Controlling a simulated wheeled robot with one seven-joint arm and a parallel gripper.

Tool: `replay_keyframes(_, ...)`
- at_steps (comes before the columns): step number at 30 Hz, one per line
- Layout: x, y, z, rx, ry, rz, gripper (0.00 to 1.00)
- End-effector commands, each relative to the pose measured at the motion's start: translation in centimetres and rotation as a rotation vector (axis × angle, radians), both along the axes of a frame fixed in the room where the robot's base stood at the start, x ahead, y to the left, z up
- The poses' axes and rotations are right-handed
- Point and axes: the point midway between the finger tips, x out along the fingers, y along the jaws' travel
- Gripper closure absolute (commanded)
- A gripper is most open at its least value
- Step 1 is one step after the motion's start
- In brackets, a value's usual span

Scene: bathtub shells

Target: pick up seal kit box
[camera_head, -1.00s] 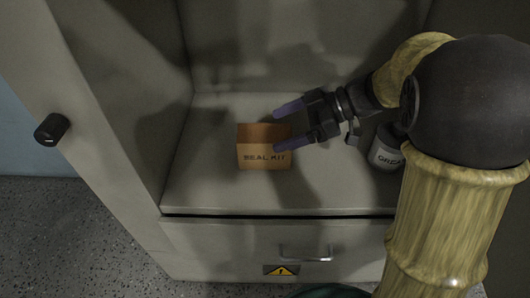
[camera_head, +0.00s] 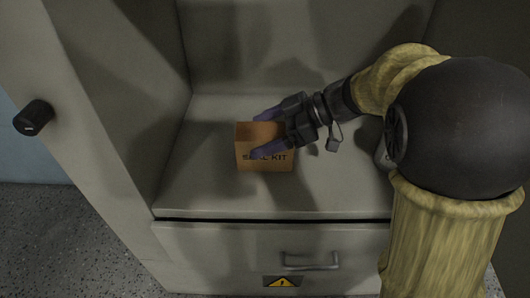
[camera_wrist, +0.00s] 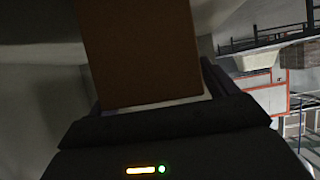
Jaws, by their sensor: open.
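The seal kit box (camera_head: 246,160) is a small brown carton with dark lettering, upright on the cabinet shelf. My gripper (camera_head: 262,134) is open at the box, with its purple fingertips over the box's right part, one towards the back and one in front of the lettered face. The front finger hides part of the lettering. In the wrist view the box (camera_wrist: 140,50) fills the upper middle, close to the gripper body and between the fingers. I cannot tell whether the fingers touch it.
The box stands on the cabinet shelf (camera_head: 200,190), with cabinet walls at the back and left. Below is a drawer (camera_head: 230,250) with a handle and a yellow warning label. Shelf left of the box is clear.

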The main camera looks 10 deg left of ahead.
Motion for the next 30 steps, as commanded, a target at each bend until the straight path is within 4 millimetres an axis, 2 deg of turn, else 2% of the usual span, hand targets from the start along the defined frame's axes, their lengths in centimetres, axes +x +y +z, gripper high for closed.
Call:
replay_keyframes(16, 0.0, 0.06, 0.05, 0.0, 0.0, -0.001, 0.15)
replay_keyframes(25, -0.01, 0.05, 0.04, 0.0, 0.0, -0.001, 0.73)
replay_keyframes(30, -0.01, 0.07, 0.1, 0.0, -0.001, 0.0, 0.73)
